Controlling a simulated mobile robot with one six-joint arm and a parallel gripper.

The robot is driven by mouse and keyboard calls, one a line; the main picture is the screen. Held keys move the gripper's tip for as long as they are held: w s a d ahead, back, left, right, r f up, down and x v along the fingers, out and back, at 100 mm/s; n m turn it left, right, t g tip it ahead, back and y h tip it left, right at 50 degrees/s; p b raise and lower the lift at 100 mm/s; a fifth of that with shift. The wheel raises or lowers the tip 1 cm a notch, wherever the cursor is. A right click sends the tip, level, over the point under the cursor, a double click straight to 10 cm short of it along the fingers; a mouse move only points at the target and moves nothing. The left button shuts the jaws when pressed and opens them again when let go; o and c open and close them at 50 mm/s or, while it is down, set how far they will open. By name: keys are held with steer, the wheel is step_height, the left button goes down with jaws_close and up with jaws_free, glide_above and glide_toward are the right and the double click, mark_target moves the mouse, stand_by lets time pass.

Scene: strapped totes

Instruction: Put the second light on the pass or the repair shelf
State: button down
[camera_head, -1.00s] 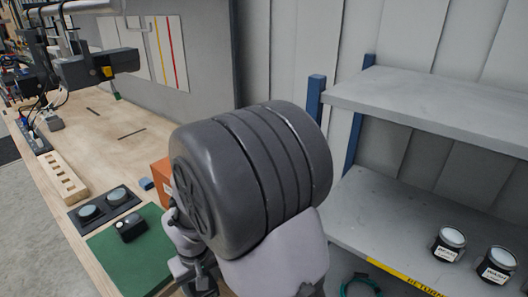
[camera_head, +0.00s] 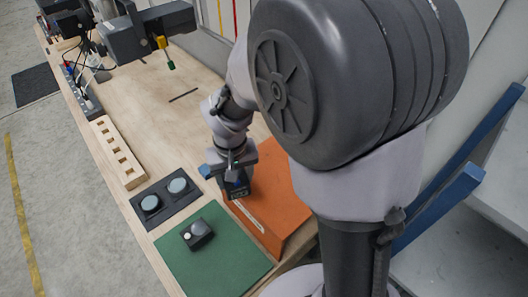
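A small black device (camera_head: 198,234) with a pale round spot, possibly a light, lies on the green mat (camera_head: 190,268) near the bench's front edge. My gripper (camera_head: 238,192) points down at the near left end of an orange box or panel (camera_head: 285,205). A dark part shows at its tip; I cannot tell whether it is the fingers or a held thing. Whether it touches the orange thing is unclear. A grey shelf (camera_head: 455,255) with blue posts is partly visible at the right, largely hidden by my arm. I cannot read any pass or repair marking.
A black holder (camera_head: 166,197) with two pale round discs and a wooden block with holes (camera_head: 118,152) stand left of the mat. A power strip (camera_head: 85,96) and dark equipment (camera_head: 150,32) are farther back. The wooden bench (camera_head: 150,100) has free room in its middle.

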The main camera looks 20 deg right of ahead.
steer(key=shift+w+d, duration=0.1)
steer(key=shift+d, duration=0.2)
steer(key=s+d, duration=0.2)
steer(key=d, duration=0.2)
steer(key=s+d, duration=0.2)
steer(key=d, duration=0.3)
steer(key=s+d+f, duration=0.1)
steer(key=s+d, duration=0.1)
steer(key=d, duration=0.3)
steer(key=shift+d+f, duration=0.1)
steer(key=shift+d, duration=0.15)
step_height(320, 180, down, 3)
steer(key=shift+f, duration=0.15)
steer(key=shift+w+f, duration=0.15)
steer(key=shift+c, duration=2.2)
jaws_free()
steer(key=shift+f+b, duration=0.15)
steer(key=shift+b, duration=0.15)
